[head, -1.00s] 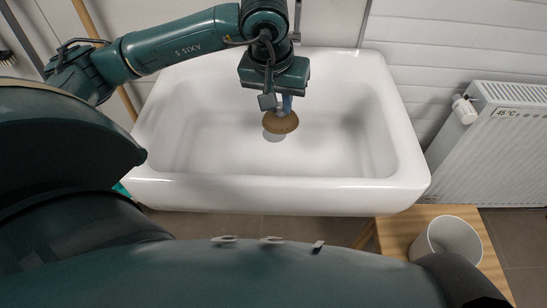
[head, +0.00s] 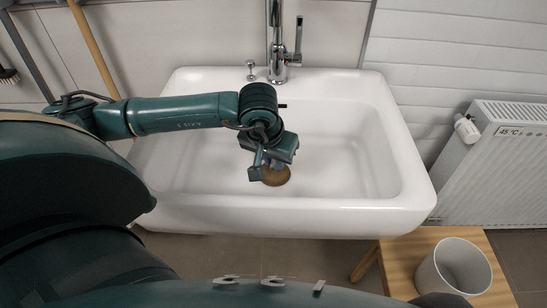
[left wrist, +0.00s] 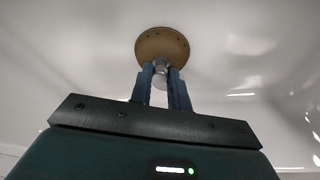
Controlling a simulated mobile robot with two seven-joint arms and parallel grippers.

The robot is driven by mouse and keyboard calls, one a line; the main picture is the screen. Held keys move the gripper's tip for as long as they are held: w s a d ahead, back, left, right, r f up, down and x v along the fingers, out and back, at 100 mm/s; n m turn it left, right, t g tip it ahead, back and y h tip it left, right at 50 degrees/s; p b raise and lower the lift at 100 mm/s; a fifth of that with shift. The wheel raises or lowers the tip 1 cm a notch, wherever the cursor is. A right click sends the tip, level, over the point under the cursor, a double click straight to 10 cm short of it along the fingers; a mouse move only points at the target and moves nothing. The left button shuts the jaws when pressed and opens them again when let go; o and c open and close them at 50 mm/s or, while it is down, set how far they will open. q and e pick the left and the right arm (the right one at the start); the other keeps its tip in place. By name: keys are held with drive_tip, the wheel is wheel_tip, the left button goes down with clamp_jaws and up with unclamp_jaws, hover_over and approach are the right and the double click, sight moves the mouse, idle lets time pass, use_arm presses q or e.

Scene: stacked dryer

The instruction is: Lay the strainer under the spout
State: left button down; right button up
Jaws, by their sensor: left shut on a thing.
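The strainer is a round brown-gold disc (head: 277,176) with a small metal knob, inside the white sink (head: 350,205) towards its front wall. In the left wrist view the strainer (left wrist: 162,42) lies just beyond the blue fingers. My left gripper (head: 271,164) is shut on the strainer's knob (left wrist: 161,69). I cannot tell whether the disc touches the basin. The chrome tap (head: 277,40) stands at the back of the sink, beyond my left gripper; the end of its spout is not clear behind my arm. My right gripper is not in view.
A small metal fitting (head: 251,70) stands left of the tap. A wooden stool (head: 415,255) with a white bin (head: 455,268) is at the front right. A radiator (head: 500,165) stands on the right. The sink's right half is clear.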

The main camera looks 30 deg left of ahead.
use_arm(q)
drive_tip(key=c, duration=1.8)
unclamp_jaws()
drive_tip(key=shift+f, duration=0.1)
drive_tip(key=o, duration=0.5)
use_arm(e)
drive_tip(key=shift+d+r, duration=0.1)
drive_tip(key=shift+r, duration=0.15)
use_arm(q)
drive_tip(key=shift+r, duration=0.35)
drive_tip(key=p+v, duration=0.1)
drive_tip(key=v, duration=1)
drive_tip(key=shift+s+r, duration=0.15)
drive_tip(key=shift+r, duration=0.2)
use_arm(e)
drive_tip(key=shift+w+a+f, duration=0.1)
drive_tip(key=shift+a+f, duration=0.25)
